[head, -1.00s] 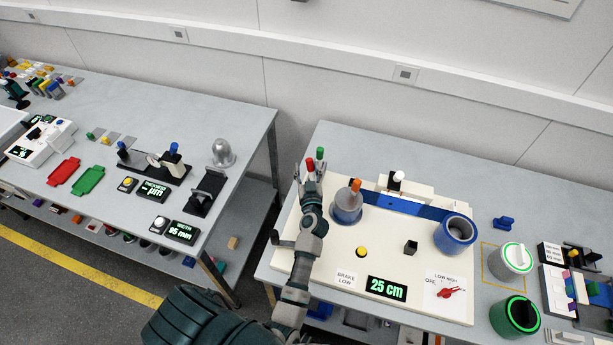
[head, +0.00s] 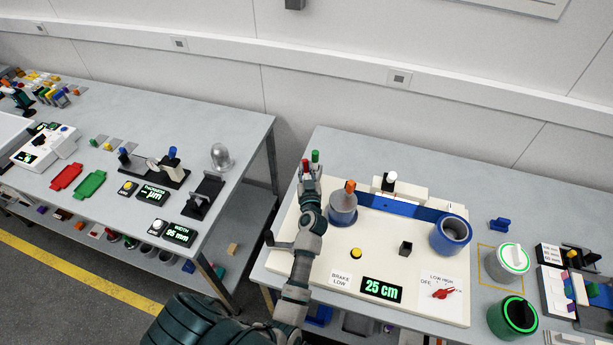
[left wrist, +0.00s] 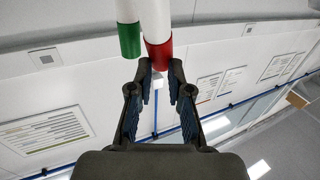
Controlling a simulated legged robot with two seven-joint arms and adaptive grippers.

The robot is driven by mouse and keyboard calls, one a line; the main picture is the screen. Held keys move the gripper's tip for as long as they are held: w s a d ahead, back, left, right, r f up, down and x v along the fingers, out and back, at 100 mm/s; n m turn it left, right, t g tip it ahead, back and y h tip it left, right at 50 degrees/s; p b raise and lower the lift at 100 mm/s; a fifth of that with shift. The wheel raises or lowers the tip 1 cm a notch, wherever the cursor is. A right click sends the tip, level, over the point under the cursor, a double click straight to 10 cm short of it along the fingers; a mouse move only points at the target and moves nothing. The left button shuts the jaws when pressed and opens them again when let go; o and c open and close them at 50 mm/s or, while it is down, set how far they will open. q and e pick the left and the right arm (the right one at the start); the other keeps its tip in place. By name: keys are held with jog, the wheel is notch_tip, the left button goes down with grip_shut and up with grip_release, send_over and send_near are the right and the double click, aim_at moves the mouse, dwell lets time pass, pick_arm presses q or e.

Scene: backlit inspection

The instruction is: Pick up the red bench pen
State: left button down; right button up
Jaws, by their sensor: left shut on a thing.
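The red bench pen (head: 306,165) stands at the back left corner of the cream board, its red end showing above my left gripper (head: 308,180). In the left wrist view the pen (left wrist: 159,52) has a white body and a red end, which lies at the fingertips of my left gripper (left wrist: 160,72). The gripper is shut on it. Its lower part is hidden in the head view. A green pen (head: 315,157) stands close beside it and also shows in the left wrist view (left wrist: 129,40), outside the fingers. My right gripper is out of view.
An orange-topped blue and grey holder (head: 343,212) stands just right of my left gripper. A blue ring-shaped cup (head: 450,234) and a 25 cm display (head: 381,290) are farther right. A gap separates this table from the left table (head: 200,120).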

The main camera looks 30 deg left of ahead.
pick_arm(q)
jog(key=shift+w+d+r+p, duration=0.15)
jog(key=shift+d+r+p, duration=0.15)
jog(key=shift+d+p, duration=0.25)
notch_tip(320, 180, up, 4)
jog(key=p, duration=0.2)
notch_tip(320, 180, up, 4)
jog(key=p, duration=0.2)
send_over(309, 178)
jog(key=shift+a+r, duration=0.15)
jog(key=shift+r, duration=0.15)
jog(key=c, duration=1.8)
grip_release()
jog(key=shift+w+d, duration=0.1)
jog(key=shift+d, duration=0.15)
jog(key=o, duration=0.4)
jog(key=shift+c, duration=0.2)
jog(key=o, duration=0.8)
jog(key=shift+d+r, duration=0.1)
jog(key=shift+d, duration=0.05)
jog(key=shift+o, duration=1.3)
jog(key=shift+a, duration=0.2)
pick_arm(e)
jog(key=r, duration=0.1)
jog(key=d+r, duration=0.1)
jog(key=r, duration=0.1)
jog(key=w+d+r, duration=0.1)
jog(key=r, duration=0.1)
